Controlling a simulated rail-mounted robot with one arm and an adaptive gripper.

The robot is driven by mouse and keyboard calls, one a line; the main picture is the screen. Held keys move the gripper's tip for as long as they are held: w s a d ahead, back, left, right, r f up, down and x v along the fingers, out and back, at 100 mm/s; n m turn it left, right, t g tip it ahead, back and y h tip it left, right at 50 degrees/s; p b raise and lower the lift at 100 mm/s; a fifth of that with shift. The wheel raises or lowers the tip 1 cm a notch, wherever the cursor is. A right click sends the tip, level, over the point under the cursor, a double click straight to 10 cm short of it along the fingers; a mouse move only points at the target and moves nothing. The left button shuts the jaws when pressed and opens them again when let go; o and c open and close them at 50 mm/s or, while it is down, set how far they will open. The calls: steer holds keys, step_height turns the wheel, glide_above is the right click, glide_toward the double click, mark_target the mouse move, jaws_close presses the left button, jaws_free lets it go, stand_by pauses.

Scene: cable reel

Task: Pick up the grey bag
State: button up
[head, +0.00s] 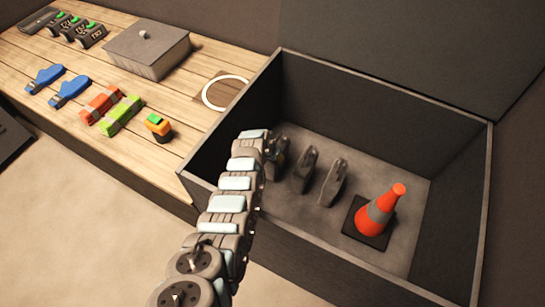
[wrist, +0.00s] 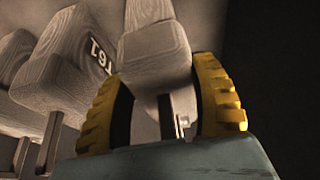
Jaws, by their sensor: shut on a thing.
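Grey bags stand in a row in the dark bin: one (head: 306,169) in the middle and one (head: 333,184) on the right. A third, at the left of the row, is partly hidden by my arm. In the wrist view, my gripper (wrist: 160,78) has its yellow fingers closed on either side of a grey bag (wrist: 154,42), which has a blocky, grained look. Another grey bag (wrist: 66,62) with a dark label stands to its left, apart from the fingers. In the head view, my gripper is mostly hidden at the end of my arm.
The bin (head: 458,107) has high dark walls. An orange cone (head: 372,213) stands on its floor at the right. The wooden table (head: 178,93) holds a grey box (head: 146,48), blue items (head: 70,91), red and green items (head: 121,115), and a white ring (head: 206,96).

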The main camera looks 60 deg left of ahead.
step_height(320, 180, up, 2)
steer(key=shift+p, duration=0.35)
steer(key=shift+s+d+r, duration=0.15)
steer(key=shift+r, duration=0.45)
steer(key=shift+s+d+r+p, duration=0.15)
steer(key=shift+d+p, duration=0.1)
steer(key=shift+p, duration=0.05)
steer(key=shift+s+d+r+p, duration=0.15)
steer(key=shift+s+d+r, duration=0.1)
steer(key=shift+r, duration=0.15)
steer(key=shift+s+d+r+p, duration=0.15)
steer(key=shift+s+d+r, duration=0.1)
steer(key=shift+r, duration=0.15)
steer(key=s+d+r+p, duration=0.2)
steer(key=s+d+r, duration=0.5)
steer(key=d, duration=0.1)
steer(key=shift+s+d, duration=0.25)
steer(key=shift+s, duration=0.15)
steer(key=shift+r, duration=0.1)
